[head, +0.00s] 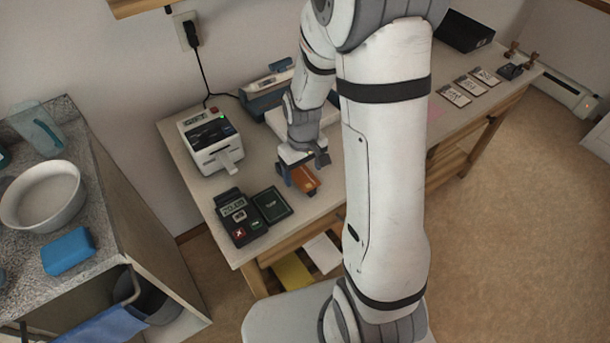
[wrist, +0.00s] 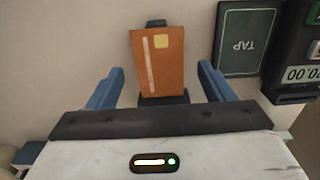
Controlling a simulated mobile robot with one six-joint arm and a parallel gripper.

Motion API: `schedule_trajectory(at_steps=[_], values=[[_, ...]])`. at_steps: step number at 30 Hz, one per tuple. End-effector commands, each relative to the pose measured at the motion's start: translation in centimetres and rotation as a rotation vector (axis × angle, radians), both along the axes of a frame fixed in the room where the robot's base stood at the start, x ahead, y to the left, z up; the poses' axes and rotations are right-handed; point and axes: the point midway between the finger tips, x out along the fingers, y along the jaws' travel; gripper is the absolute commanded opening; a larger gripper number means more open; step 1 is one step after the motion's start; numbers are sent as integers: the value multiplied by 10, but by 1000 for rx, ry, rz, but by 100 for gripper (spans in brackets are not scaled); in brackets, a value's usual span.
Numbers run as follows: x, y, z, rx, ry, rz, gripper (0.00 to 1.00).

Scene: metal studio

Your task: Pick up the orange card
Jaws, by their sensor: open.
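The orange card (wrist: 158,62) shows in the wrist view, with a yellow chip square and a pale stripe, resting on a small black holder (wrist: 162,99). In the head view the orange card (head: 305,180) is partly hidden by my gripper. My gripper (wrist: 158,88) is open, its two blue fingers on either side of the card's lower part, with gaps on both sides. In the head view my gripper (head: 298,168) is low over the table at the card. I cannot tell the exact height between fingers and card.
A card terminal (head: 238,217) and a dark TAP pad (head: 271,206) stand close by, the pad just right of the fingers in the wrist view. A white receipt printer (head: 211,140) stands at the table's back left. Several small cards (head: 470,86) lie at the far right.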

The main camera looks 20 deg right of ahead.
Motion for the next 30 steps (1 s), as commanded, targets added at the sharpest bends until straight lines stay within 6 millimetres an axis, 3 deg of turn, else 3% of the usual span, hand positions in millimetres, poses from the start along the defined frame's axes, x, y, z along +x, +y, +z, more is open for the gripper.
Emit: schedule_trajectory(at_steps=[8, 25, 30], values=[[0, 0, -3, 0, -1, -1, 74], [0, -1, -3, 0, -1, -2, 27], [0, -1, -2, 0, -1, -2, 27]])
